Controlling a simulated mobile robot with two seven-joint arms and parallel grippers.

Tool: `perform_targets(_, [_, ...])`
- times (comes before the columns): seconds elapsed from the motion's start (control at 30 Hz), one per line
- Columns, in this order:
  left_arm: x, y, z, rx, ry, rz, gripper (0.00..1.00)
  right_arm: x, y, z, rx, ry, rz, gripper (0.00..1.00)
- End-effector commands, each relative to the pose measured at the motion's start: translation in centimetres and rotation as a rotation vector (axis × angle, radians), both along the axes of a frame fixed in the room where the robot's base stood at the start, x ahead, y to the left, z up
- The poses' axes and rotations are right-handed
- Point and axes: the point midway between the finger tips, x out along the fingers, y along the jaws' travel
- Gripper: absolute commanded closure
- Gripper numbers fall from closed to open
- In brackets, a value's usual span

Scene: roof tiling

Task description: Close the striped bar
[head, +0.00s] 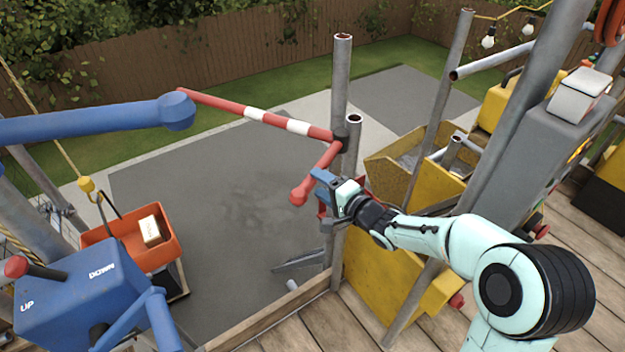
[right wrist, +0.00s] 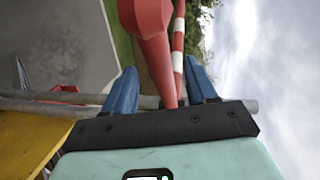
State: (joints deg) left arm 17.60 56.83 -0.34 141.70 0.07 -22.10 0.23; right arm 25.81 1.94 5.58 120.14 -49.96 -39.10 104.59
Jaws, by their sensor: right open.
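The red-and-white striped bar (head: 270,119) is joined by a dark clamp to an upright grey post and stretches out to the left over the drop. It also shows in the right wrist view (right wrist: 179,40). A red handle with a thick knob end (head: 301,192) angles down from the same clamp. My right gripper (head: 321,186) is open beside the handle, near its knob. In the right wrist view the handle (right wrist: 154,50) lies between the two blue fingers, with no clear grip on it. My left gripper is not in view.
A blue boom (head: 90,122) reaches in from the left; its rounded end overlaps the bar's tip in the picture. A blue UP/DOWN box (head: 75,300) and an orange tray (head: 165,250) stand at lower left. Yellow bins (head: 375,260) and grey poles crowd the right.

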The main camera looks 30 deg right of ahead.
Motion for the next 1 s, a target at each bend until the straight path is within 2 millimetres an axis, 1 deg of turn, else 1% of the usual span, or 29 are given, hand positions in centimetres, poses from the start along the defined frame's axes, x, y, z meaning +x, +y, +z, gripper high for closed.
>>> perform_targets(0.03, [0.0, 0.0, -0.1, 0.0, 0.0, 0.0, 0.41, 0.9, 0.2, -0.2, 0.001, 0.0, 0.001, 0.43])
perform_targets(0.1, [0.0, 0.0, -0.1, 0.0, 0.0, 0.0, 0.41, 2.0, 0.4, -0.4, 0.001, 0.0, 0.001, 0.43])
perform_targets(0.2, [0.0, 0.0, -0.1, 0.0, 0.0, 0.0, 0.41, 3.0, 0.5, -0.5, 0.001, -0.001, 0.001, 0.43])
perform_targets(0.37, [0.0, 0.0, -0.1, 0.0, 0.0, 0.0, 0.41, 3.8, 0.6, -0.7, -0.001, 0.0, -0.001, 0.43])
perform_targets(0.6, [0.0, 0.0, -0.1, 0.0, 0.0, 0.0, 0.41, 3.8, 0.6, -0.7, 0.0, 0.001, -0.001, 0.43])
perform_targets(0.63, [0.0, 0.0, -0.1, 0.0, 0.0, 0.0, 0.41, 3.8, 0.6, -0.7, 0.0, 0.001, -0.001, 0.46])
perform_targets(0.67, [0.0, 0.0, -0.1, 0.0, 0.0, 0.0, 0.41, 3.8, 0.6, -0.7, 0.0, 0.001, -0.001, 0.56])
perform_targets(0.7, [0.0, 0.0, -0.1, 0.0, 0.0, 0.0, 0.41, 3.8, 0.6, -0.7, 0.0, 0.001, -0.001, 0.69])
perform_targets(0.77, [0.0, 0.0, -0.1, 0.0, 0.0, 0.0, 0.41, 3.8, 0.6, -0.7, 0.0, 0.0, -0.001, 0.89])
perform_targets(0.8, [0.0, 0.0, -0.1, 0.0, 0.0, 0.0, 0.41, 3.8, 0.6, -0.7, 0.0, 0.0, -0.001, 1.0])
perform_targets(1.0, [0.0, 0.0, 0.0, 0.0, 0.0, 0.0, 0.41, 3.7, 0.5, -0.6, -0.001, 0.0, -0.001, 1.0])
